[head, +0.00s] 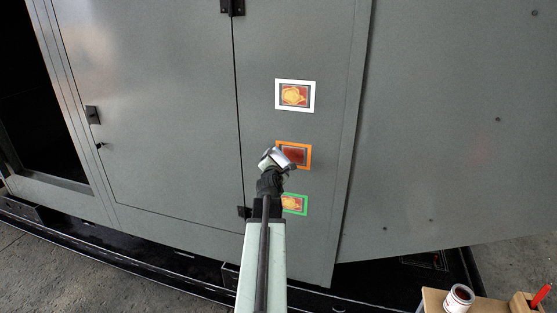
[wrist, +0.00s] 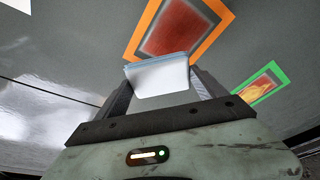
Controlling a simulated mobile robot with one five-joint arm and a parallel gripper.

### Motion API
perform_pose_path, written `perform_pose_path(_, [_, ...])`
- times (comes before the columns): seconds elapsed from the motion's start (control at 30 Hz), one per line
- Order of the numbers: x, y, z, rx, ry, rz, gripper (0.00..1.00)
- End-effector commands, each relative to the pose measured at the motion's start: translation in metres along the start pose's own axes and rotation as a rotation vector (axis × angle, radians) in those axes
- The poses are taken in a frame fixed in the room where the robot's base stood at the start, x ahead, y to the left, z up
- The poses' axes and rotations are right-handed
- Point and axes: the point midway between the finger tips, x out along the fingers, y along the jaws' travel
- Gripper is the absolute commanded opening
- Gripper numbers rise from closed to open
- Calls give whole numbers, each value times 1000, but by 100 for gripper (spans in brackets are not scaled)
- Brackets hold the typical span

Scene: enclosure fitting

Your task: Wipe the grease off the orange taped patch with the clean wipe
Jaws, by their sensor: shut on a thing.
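The orange taped patch (head: 294,156) is a square of orange tape on the grey cabinet panel, with dark red-brown inside. It also shows in the wrist view (wrist: 178,28), just beyond my gripper. My gripper (head: 272,165) is shut on the wipe (wrist: 158,77), a pale white block with a blue-grey upper edge. In the head view the wipe (head: 274,157) overlaps the left edge of the orange patch. I cannot tell whether it touches the panel. The lower left part of the patch is hidden behind the wipe and gripper.
A white taped patch (head: 295,96) with yellow-orange smears is above the orange one. A green taped patch (head: 294,204) is below, partly hidden by my arm. A can (head: 459,298) and a wooden block with a red-handled thing (head: 540,296) are at the lower right.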

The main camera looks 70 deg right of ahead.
Motion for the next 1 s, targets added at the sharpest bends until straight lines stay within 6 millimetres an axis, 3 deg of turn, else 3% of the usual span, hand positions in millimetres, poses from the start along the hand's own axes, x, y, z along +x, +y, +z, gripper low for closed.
perform_pose_path(0.2, [-22,0,-6,1,1,0,37])
perform_pose_path(0.57, [-24,0,-7,0,1,0,37])
perform_pose_path(0.87, [-50,0,-14,0,1,-1,37])
perform_pose_path(1.0, [-52,0,-15,0,1,-1,37])
